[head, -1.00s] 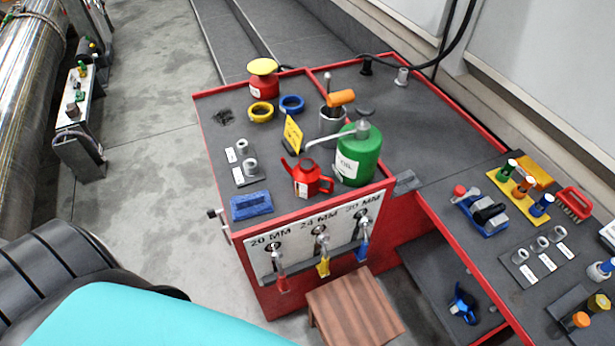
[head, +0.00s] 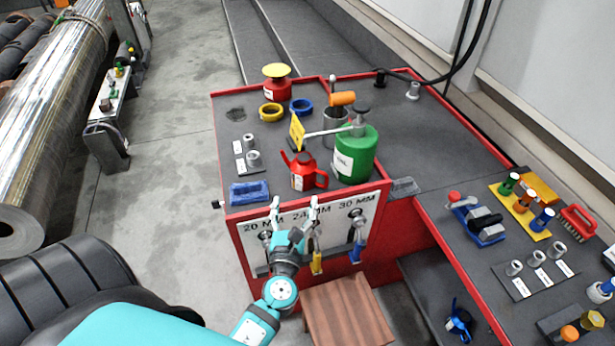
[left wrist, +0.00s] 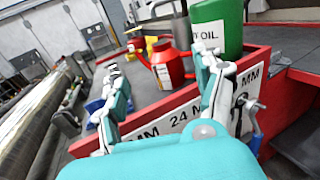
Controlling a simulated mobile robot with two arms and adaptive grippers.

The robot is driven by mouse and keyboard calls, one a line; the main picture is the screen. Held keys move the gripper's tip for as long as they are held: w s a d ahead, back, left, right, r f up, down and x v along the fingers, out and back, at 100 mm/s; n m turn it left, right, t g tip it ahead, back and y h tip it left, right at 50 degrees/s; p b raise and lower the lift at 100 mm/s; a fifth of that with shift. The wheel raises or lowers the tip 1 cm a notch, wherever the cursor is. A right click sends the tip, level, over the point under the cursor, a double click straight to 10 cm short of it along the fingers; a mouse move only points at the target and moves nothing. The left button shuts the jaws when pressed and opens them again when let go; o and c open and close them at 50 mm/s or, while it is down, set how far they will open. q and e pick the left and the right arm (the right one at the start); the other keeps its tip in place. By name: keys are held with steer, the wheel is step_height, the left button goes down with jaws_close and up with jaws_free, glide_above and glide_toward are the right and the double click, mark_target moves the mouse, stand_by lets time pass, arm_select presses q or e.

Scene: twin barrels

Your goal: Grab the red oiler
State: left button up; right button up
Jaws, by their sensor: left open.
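The red oiler (head: 305,172), a small red can with a spout and a white label, stands upright on the dark top of the red-edged bench, near its front edge. It also shows in the left wrist view (left wrist: 170,67), beyond and between my fingers. My left gripper (head: 294,203) is open and empty in front of the bench's front panel, just short of the oiler and apart from it. In the left wrist view its two fingers (left wrist: 160,85) spread on either side. My right gripper is not in view.
A green oil can (head: 355,155) stands right beside the oiler, with its long spout above it. A yellow card (head: 297,132) stands behind. A blue tray (head: 249,192) lies to the left. Wrenches hang on the front panel (head: 345,215). A wooden stool (head: 348,312) stands below.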

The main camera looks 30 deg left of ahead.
arm_select(q)
steer(key=p, duration=0.2)
glide_toward(303, 164)
steer(key=x, duration=0.6)
steer(key=shift+w+a+r, duration=0.1)
steer(key=shift+a+r, duration=0.05)
steer(key=shift+r, duration=0.15)
steer(key=shift+w+a, duration=0.25)
steer(key=shift+w, duration=0.15)
steer(key=p+x, duration=0.1)
steer(key=x, duration=0.4)
steer(key=shift+d+f, duration=0.15)
steer(key=shift+f, duration=0.05)
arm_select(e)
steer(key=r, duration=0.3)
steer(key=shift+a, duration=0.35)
arm_select(q)
steer(key=shift+r, duration=0.1)
steer(key=shift+c, duration=0.4)
steer(key=shift+c, duration=1.3)
steer(key=shift+s+d, duration=0.1)
steer(key=c, duration=0.9)
jaws_close()
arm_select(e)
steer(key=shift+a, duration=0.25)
